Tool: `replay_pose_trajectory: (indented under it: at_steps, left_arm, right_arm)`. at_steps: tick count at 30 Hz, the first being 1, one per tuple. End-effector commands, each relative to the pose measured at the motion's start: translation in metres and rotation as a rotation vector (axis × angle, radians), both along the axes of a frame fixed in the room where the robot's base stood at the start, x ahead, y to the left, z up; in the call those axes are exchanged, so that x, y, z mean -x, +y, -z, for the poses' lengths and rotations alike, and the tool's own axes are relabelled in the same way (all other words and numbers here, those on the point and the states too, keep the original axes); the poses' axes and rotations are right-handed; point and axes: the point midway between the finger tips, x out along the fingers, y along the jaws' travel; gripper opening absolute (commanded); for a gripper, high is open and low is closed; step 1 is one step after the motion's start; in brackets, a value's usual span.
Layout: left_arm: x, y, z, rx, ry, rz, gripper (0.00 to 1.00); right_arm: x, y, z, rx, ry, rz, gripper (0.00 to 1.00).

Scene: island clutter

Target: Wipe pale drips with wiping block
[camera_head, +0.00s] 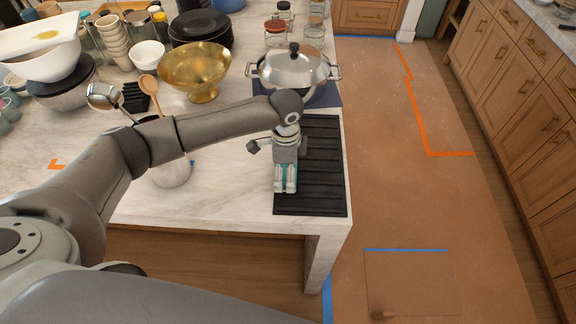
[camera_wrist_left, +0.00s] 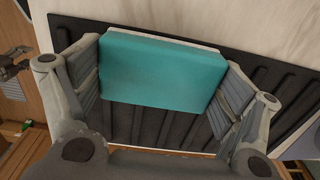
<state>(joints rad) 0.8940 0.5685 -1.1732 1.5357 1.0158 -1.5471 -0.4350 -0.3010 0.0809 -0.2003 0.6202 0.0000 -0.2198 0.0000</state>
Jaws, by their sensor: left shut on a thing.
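My left gripper (camera_head: 286,184) is shut on the teal wiping block, over the black ribbed mat (camera_head: 324,183) at the island's front right corner. In the left wrist view the wiping block (camera_wrist_left: 160,72) sits between the two grey fingers, its broad teal face toward the camera and a pale edge along its top. The mat's ribs show around it. I cannot tell whether the block touches the mat. No pale drips can be made out on the mat; the arm and block hide part of it.
A lidded steel pot (camera_head: 293,70) stands just behind the mat. A gold bowl (camera_head: 196,72), a ladle (camera_head: 104,97) and dark plates (camera_head: 201,27) crowd the left and back of the island. The floor (camera_head: 390,190) right of the island is open.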

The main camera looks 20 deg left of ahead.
Motion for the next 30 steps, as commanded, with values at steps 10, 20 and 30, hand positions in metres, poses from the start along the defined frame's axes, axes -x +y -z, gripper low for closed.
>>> replay_pose_trajectory:
  at_steps: [10,20,30]
  left_arm:
    - [-0.001,0.0,-0.044,0.001,-0.002,-0.004,0.66]
    - [-0.003,0.002,-0.071,0.002,-0.003,-0.009,0.66]
    - [-0.005,0.002,-0.078,0.002,-0.003,-0.011,0.66]
  right_arm:
    - [0.0,-0.001,-0.038,0.001,0.0,0.001,0.47]
    - [-0.001,-0.003,-0.063,0.004,-0.001,0.0,0.47]
    - [-0.001,0.002,-0.068,-0.001,-0.001,0.002,0.47]
